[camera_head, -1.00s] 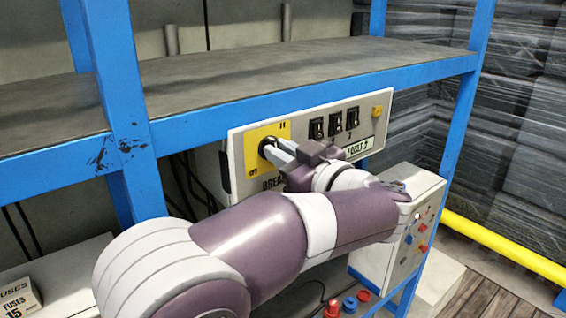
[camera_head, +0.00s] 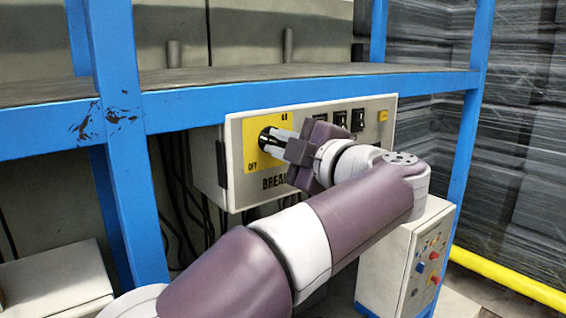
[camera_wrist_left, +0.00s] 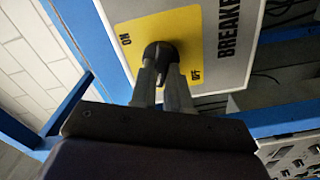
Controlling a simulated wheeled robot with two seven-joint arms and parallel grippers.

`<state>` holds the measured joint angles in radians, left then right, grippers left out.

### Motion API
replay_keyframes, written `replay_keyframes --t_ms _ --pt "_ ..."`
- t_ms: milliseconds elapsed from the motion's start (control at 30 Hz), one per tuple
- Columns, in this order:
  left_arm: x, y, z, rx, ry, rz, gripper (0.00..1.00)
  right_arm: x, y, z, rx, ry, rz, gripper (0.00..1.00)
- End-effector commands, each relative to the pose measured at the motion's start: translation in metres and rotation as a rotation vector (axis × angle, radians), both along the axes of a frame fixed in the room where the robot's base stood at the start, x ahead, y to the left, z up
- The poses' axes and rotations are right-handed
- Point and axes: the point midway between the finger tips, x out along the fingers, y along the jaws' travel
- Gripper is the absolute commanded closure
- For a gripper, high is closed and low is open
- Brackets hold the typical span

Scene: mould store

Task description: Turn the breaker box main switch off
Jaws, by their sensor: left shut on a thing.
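The breaker box (camera_head: 233,182) is a pale box under the blue shelf in the head view. At its left end is a yellow plate (camera_head: 249,126) marked OFF at lower left, with a black main switch knob (camera_head: 265,134). My left gripper (camera_head: 277,141) reaches it from the right, its fingers closed on the knob. In the left wrist view, the knob (camera_wrist_left: 160,50) sits between the two fingertips (camera_wrist_left: 161,75), with ON to its left and OFF to its lower right. The knob's exact pointing direction is mostly hidden by the fingers. My right gripper is in neither view.
Several black breakers (camera_head: 340,118) and a yellow button (camera_head: 383,116) are further right on the box. A second control box (camera_head: 385,262) with coloured buttons stands at lower right. The blue shelf beam (camera_head: 200,113) runs close above the breaker box.

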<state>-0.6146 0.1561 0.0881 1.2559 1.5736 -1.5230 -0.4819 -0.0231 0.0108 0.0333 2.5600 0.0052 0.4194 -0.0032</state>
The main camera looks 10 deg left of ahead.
Motion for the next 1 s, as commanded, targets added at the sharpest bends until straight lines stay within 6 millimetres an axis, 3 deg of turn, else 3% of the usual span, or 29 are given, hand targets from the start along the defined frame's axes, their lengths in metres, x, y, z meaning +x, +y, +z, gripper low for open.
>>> replay_keyframes --t_ms 100,400,1000 --pt "0.000 0.000 -0.006 -0.062 -0.077 0.000 1.00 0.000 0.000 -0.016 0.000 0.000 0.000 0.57" --pt "0.000 0.000 -0.005 -0.187 -0.238 0.000 1.00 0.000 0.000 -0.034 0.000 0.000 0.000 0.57" --pt "0.000 0.000 -0.003 -0.264 -0.336 0.000 1.00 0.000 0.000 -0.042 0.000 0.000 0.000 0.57"
